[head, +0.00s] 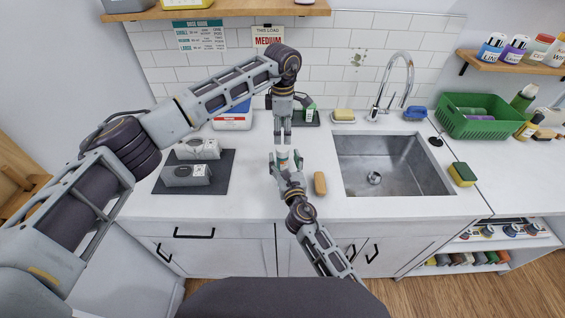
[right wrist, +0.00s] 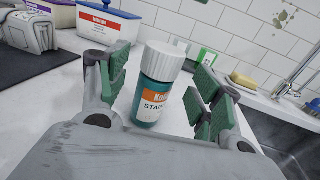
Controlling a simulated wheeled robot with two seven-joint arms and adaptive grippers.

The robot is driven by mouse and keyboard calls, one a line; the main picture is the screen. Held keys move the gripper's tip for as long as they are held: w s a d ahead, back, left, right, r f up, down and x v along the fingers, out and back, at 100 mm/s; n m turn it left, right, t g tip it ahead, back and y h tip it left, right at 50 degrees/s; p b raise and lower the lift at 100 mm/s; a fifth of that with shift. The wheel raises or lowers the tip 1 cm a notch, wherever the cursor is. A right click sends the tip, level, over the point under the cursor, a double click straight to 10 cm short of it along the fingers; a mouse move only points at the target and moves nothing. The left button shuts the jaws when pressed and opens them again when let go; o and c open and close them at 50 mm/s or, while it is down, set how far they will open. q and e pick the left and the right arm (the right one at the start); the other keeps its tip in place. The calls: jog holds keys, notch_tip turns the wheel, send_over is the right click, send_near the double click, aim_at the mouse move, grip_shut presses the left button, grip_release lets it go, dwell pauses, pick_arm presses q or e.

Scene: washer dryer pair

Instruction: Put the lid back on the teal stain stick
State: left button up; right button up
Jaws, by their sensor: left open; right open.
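The teal stain stick (right wrist: 153,98) stands on the white counter in the right wrist view, with the white ribbed lid (right wrist: 165,60) on its top. I cannot tell whether the lid is fully seated. In the head view the white lid (head: 283,151) shows between my grippers, and most of the stick is hidden. My right gripper (head: 285,160) is open around the stick; its green finger pads (right wrist: 160,90) stand on both sides with visible gaps. My left gripper (head: 283,140) points down just above or behind the lid, open and empty.
A dark mat (head: 220,185) with two grey devices lies at left. A blue-lidded tub (head: 233,118) and a dark tray (head: 304,119) with a green item stand behind.

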jog(key=shift+w+a, duration=0.15)
jog(key=shift+w, duration=0.6)
jog(key=shift+w+a, duration=0.15)
jog(key=shift+w, duration=0.55)
jog(key=c, duration=1.4)
pick_arm(q)
jog(key=o, duration=0.6)
jog(key=shift+c, duration=0.2)
pick_arm(e)
grip_shut()
pick_arm(q)
notch_tip(320, 180, up, 12)
